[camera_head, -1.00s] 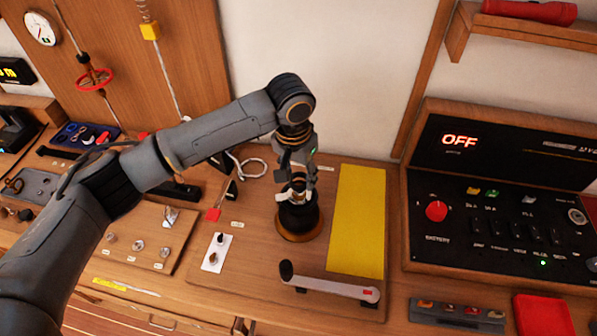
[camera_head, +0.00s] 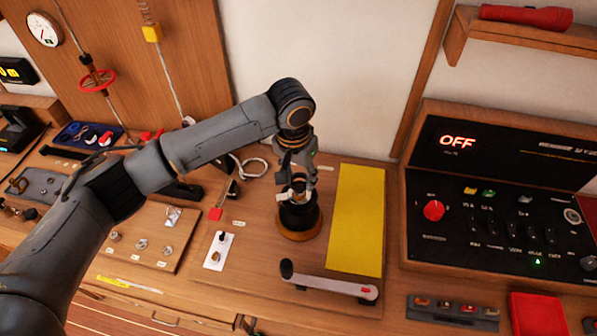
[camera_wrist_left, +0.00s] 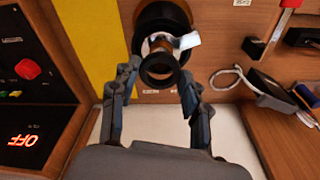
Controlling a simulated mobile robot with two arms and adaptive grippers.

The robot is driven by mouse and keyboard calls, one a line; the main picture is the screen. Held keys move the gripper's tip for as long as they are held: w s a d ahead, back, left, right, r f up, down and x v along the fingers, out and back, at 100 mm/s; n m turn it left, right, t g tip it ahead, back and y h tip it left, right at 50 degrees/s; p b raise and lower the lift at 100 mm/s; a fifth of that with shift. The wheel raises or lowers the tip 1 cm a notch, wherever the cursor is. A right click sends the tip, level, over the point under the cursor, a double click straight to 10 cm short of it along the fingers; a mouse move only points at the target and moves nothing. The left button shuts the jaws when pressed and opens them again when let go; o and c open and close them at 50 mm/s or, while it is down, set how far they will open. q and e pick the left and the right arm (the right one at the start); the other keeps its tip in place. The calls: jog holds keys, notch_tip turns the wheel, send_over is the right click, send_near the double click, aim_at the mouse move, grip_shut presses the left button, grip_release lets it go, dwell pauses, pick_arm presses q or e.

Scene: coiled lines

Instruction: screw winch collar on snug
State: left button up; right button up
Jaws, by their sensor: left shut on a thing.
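The winch (camera_head: 300,216) is a black drum on a brass-toned base ring, standing upright on the wooden bench. My left gripper (camera_head: 297,184) points down over its top. In the left wrist view, a dark ring, the winch collar (camera_wrist_left: 160,79), sits between the two fingers of the left gripper (camera_wrist_left: 160,84). The gripper is shut on this collar, at the winch's upper end. A pale metal piece (camera_wrist_left: 187,40) shows just beyond the ring, by the black winch body (camera_wrist_left: 163,17). The thread and the collar's seating are hidden. My right gripper is not in view.
A winch handle (camera_head: 328,283) lies in front of the winch. A yellow mat (camera_head: 356,225) is to its right, beside the black control panel (camera_head: 500,210) reading OFF. A white plate (camera_head: 218,252) with small parts lies to the left. A coiled line (camera_head: 250,168) lies behind left.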

pick_arm(q)
jog(key=shift+f, duration=0.45)
